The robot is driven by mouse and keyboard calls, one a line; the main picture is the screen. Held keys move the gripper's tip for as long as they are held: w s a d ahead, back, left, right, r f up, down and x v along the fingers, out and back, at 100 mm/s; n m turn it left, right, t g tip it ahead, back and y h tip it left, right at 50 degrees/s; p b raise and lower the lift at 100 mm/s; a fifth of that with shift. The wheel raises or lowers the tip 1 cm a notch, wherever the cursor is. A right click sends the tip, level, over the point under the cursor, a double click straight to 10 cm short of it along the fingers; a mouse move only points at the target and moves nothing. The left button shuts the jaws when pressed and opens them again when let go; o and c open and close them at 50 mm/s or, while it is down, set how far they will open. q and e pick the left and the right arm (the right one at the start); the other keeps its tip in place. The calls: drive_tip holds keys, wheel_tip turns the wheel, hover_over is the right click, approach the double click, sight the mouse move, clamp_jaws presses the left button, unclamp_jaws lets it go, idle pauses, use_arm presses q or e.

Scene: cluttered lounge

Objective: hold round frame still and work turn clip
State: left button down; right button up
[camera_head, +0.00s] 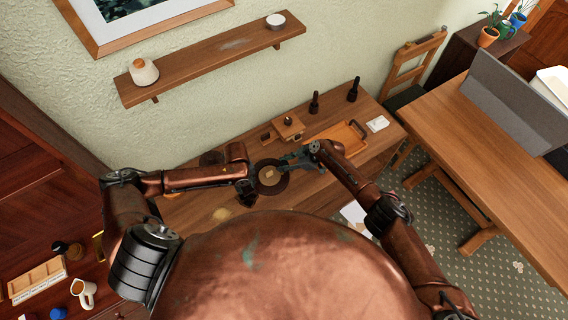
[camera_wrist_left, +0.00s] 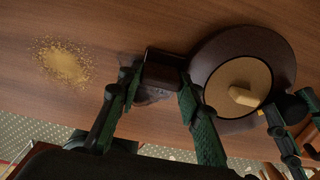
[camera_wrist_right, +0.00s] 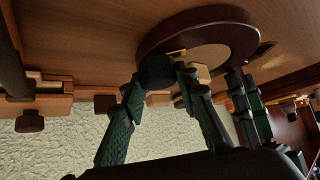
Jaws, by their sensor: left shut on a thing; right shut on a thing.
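The round frame (camera_head: 285,185) is a dark brown ring on the table with a pale disc inside; it fills the upper right of the left wrist view (camera_wrist_left: 283,52) and the top of the right wrist view (camera_wrist_right: 150,42). A small pale wooden block (camera_wrist_left: 243,96) sits on the disc. My left gripper (camera_wrist_left: 157,88) is shut on a dark brown block (camera_wrist_left: 163,72) at the frame's side. My right gripper (camera_wrist_right: 158,80) is shut on a dark rounded knob (camera_wrist_right: 156,70) at the rim. A small brass strip (camera_wrist_right: 177,54), apparently the turn clip, reaches from the knob over the rim.
A wooden tray (camera_head: 345,137), a small wooden box (camera_head: 288,127), two dark bottles (camera_head: 314,103) and a white item (camera_head: 377,123) stand farther back. A patch of tan crumbs (camera_wrist_left: 62,64) lies on the bare table left of the frame. A shelf (camera_head: 210,62) hangs above.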

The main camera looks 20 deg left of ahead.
drive_tip(key=shift+d+f, duration=0.15)
drive_tip(key=shift+f, duration=0.05)
drive_tip(key=o, duration=1.1)
drive_tip(key=shift+r, duration=0.1)
drive_tip(key=shift+o, duration=0.2)
drive_tip(key=v, duration=1.2)
